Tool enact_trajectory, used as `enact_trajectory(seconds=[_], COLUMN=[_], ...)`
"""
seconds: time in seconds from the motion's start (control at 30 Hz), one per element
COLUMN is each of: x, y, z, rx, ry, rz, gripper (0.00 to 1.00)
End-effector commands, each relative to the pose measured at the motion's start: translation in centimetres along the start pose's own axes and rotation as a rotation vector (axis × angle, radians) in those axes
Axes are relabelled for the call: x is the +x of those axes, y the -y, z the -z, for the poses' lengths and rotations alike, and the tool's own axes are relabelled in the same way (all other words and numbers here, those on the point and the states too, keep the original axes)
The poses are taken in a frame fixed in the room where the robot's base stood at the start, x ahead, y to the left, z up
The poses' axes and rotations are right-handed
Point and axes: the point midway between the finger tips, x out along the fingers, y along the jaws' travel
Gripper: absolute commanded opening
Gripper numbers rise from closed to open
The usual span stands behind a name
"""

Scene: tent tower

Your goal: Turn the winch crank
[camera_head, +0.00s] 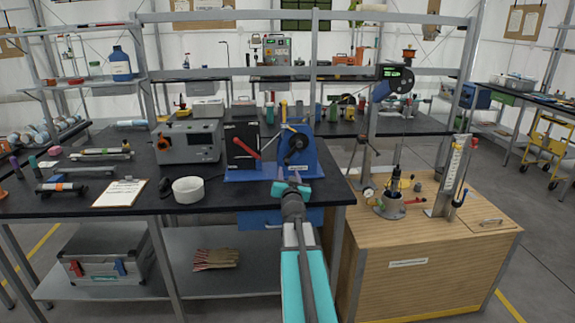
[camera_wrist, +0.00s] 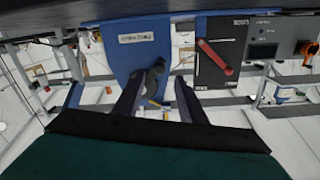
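The winch is a blue upright unit (camera_head: 312,152) on the black bench, with a dark round hub and crank (camera_head: 295,145) on its front. In the wrist view, which looks upside down, its blue labelled plate (camera_wrist: 128,27) fills the upper middle. The dark crank (camera_wrist: 156,76) shows there between my finger tips. My gripper (camera_head: 291,181) is just in front of the winch, below the crank in the head view. Its two dark fingers (camera_wrist: 160,88) are spread apart. I cannot tell whether either finger touches the crank; part of it is hidden by the fingers.
A black box with a red lever (camera_head: 268,146) stands close left of the winch; the lever also shows in the wrist view (camera_wrist: 215,58). A wooden cabinet (camera_head: 420,260) stands right.

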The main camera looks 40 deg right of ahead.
Motion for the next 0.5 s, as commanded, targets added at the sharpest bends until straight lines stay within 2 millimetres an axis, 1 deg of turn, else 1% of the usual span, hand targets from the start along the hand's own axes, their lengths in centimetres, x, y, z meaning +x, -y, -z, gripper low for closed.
enact_trajectory(seconds=[0.03,0.5], x=[0.7,4.6], y=[0.0,-0.1], z=[0.0,0.0], rx=[0.0,0.0], ry=[0.0,0.0], rz=[0.0,-0.001], gripper=[0.37,0.37])
